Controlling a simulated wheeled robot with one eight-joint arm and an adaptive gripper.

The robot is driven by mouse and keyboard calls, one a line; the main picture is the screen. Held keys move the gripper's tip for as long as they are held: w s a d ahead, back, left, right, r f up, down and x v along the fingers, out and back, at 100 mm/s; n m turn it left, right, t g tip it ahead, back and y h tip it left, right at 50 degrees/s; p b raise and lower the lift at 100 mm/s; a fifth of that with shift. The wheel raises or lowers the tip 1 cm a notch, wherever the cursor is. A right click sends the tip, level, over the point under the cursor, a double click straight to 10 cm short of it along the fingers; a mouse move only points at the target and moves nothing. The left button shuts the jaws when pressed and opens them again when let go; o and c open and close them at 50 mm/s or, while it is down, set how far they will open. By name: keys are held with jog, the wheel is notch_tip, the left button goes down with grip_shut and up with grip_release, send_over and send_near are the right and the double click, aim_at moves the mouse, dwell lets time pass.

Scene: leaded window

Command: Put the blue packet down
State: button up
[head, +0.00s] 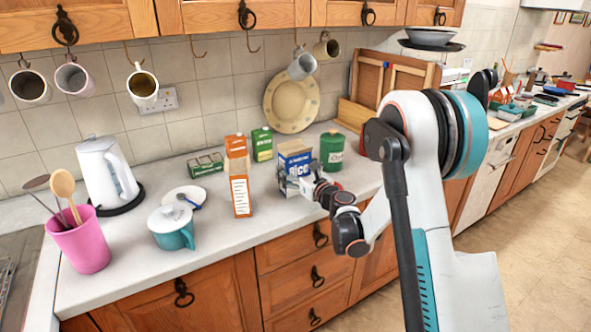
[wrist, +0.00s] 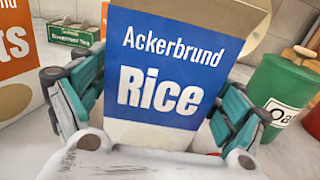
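The blue packet (wrist: 165,70) is a blue and white box labelled "Ackerbrund Rice". In the head view the packet (head: 294,156) is upright at the counter, between an orange carton and a green canister. My gripper (head: 296,185) reaches it from the front right, low on the box. In the wrist view my gripper (wrist: 165,100) has one teal finger against each side of the packet and looks shut on it. The packet's lower end is partly hidden by my gripper, so I cannot tell whether it touches the counter (head: 215,260).
An orange carton (head: 238,178) stands to the left, a green canister (head: 331,152) close on the right, a small green box (head: 262,145) behind. A plate (head: 291,102) leans on the wall. Mugs hang above. Bare counter lies in front of the packet.

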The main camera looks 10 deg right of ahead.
dwell(0.4)
jog(key=shift+r, duration=0.25)
jog(key=p+v, duration=0.2)
jog(key=v, duration=0.9)
jog(key=shift+s+d+p, duration=0.1)
jog(key=shift+s+p, duration=0.2)
jog(key=shift+s, duration=0.05)
jog(key=s+d+r+m+t+h, duration=0.1)
jog(key=d+r+m+h, duration=0.15)
jog(key=r+m, duration=0.4)
jog(key=s+d+r+m+t+h, duration=0.1)
jog(key=d+r+m+h, duration=0.1)
jog(key=r+m+h, duration=0.35)
jog(key=s+d+r+m+g+h, duration=0.25)
jog(key=s+r+m, duration=0.35)
jog(key=m, duration=0.5)
jog(key=s+a+f+m+g+y, duration=0.1)
jog(key=s+a+f+m+g, duration=0.2)
jog(key=s, duration=0.6)
jog(key=s+a+f+m+g+y, duration=0.2)
jog(key=s+a+f+m+g, duration=0.1)
jog(key=s+m, duration=0.5)
jog(key=s+a+f+m+g+y, duration=0.2)
jog(key=s+a+f+m+g, duration=0.1)
jog(key=s, duration=0.8)
jog(key=a+f+m, duration=0.1)
jog(key=m, duration=0.1)
jog(key=shift+a+f+m+g, duration=0.25)
jog(key=shift+a+m+g, duration=0.05)
jog(key=shift+g, duration=0.05)
